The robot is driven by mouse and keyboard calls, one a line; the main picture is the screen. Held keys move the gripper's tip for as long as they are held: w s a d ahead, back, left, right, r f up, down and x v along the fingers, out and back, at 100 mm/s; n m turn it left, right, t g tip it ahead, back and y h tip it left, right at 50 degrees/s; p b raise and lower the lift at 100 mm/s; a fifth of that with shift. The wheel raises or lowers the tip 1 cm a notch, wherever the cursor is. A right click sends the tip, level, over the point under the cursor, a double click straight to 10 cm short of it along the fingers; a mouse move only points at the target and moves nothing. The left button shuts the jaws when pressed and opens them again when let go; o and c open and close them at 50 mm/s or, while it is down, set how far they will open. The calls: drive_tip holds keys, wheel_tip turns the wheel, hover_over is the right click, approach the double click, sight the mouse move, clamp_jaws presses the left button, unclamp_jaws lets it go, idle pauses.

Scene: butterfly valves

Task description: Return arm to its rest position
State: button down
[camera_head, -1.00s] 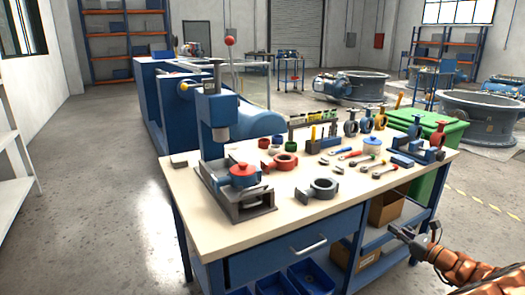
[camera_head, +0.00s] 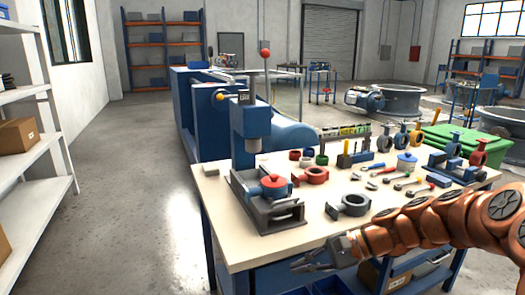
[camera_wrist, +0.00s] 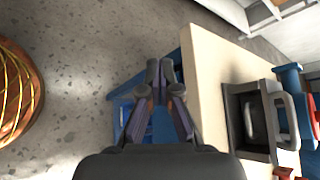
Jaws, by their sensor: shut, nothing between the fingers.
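My gripper (camera_head: 312,262) is at the end of my orange arm, which reaches in from the right of the head view. It is in front of the workbench's near edge, apart from the things on top. In the wrist view my gripper (camera_wrist: 159,75) points down past the bench edge, its fingers together and empty. The workbench (camera_head: 235,225) has a pale top and a blue frame. It bears a blue press (camera_head: 250,135) with a red valve part (camera_head: 275,186) at its base.
A grey valve ring (camera_head: 350,205), a red ring (camera_head: 311,175) and several wrenches lie on the bench. A white shelf (camera_head: 30,150) stands at the left, a green bin (camera_head: 470,145) behind the bench at right. The floor (camera_head: 130,200) between shelf and bench is clear.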

drive_tip(key=s+a+f+n+g+h, duration=0.1)
drive_tip(key=s+f+n+g+h, duration=0.15)
drive_tip(key=s, duration=0.45)
drive_tip(key=s+f+n+g+h, duration=0.1)
drive_tip(key=s+n+h, duration=0.25)
drive_tip(key=s, duration=0.45)
drive_tip(key=s+d+f+n+h, duration=0.35)
drive_tip(key=s+d+h, duration=0.25)
drive_tip(key=s+d, duration=0.55)
wheel_tip(320, 180, up, 24)
drive_tip(key=s+a+t+p, duration=0.1)
drive_tip(key=s+p, duration=0.1)
drive_tip(key=p, duration=2)
drive_tip(key=shift+s+f+n, duration=0.15)
drive_tip(key=shift+s+n, duration=0.2)
drive_tip(key=shift+n, duration=0.1)
drive_tip(key=shift+a, duration=0.1)
